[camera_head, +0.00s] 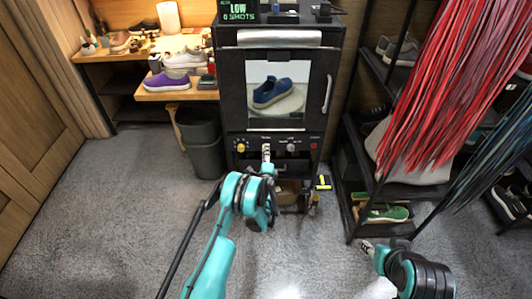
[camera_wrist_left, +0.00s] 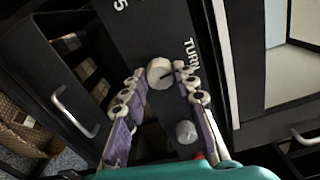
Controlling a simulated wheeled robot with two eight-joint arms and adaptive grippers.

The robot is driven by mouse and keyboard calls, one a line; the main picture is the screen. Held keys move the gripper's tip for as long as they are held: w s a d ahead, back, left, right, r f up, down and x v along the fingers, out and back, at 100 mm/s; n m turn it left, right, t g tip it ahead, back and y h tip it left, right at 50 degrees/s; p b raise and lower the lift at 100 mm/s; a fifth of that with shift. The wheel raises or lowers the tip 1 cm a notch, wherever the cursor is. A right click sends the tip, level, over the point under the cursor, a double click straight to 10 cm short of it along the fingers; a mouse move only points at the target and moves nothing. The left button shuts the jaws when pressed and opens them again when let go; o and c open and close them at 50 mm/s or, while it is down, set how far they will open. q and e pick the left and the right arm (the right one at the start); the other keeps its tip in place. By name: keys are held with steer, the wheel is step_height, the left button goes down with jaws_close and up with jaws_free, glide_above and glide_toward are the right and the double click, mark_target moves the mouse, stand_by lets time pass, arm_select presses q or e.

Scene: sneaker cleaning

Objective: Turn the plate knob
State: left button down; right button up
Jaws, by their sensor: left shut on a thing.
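The black cleaning cabinet (camera_head: 236,100) stands ahead, with a row of knobs on its front panel. The plate knob (camera_wrist_left: 160,72) is pale and round with a dark pointer line, beside lettering starting "TURN". My left gripper (camera_head: 266,152) is at the panel; in the left wrist view its fingertips (camera_wrist_left: 160,76) are closed on both sides of this knob. In the head view the gripper hides the knob. A blue sneaker (camera_head: 272,92) sits on a round white plate (camera_head: 290,105) behind the cabinet window. My right gripper (camera_head: 370,246) is low at the right, small and unclear, away from the panel.
A yellow knob (camera_head: 241,147), a pale knob (camera_head: 291,147) and a red button (camera_head: 313,146) share the panel. A shoe rack (camera_head: 352,150) and red hanging strands (camera_head: 445,85) stand right. A dark bin (camera_head: 203,150) stands left. Floor at left is clear.

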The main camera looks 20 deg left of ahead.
arm_select(q)
steer(key=shift+m, duration=4.8)
steer(key=c, duration=1.2)
jaws_free()
step_height(320, 180, up, 10)
